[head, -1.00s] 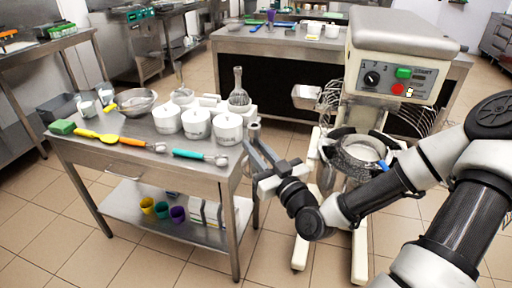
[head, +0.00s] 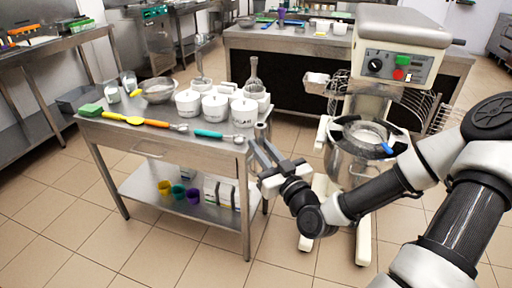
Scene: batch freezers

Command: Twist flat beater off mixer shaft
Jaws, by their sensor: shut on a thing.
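The mixer (head: 404,30) stands at the right, with a green and a red button on its front panel. Its bowl (head: 350,168) sits below the head, and the shaft cannot be made out. My gripper (head: 264,150) is well left of the bowl, by the right end of the steel table (head: 160,136). It is shut on a grey metal piece with a short upright cylinder (head: 261,131), which seems to be the flat beater. The lower part of this piece is hard to tell from the grey fingers.
The table holds white lidded tubs (head: 215,107), a metal bowl (head: 158,90), a green sponge (head: 90,109) and utensils with yellow, orange and teal handles (head: 208,134). Coloured cups (head: 178,191) stand on its lower shelf. Tiled floor in front is clear.

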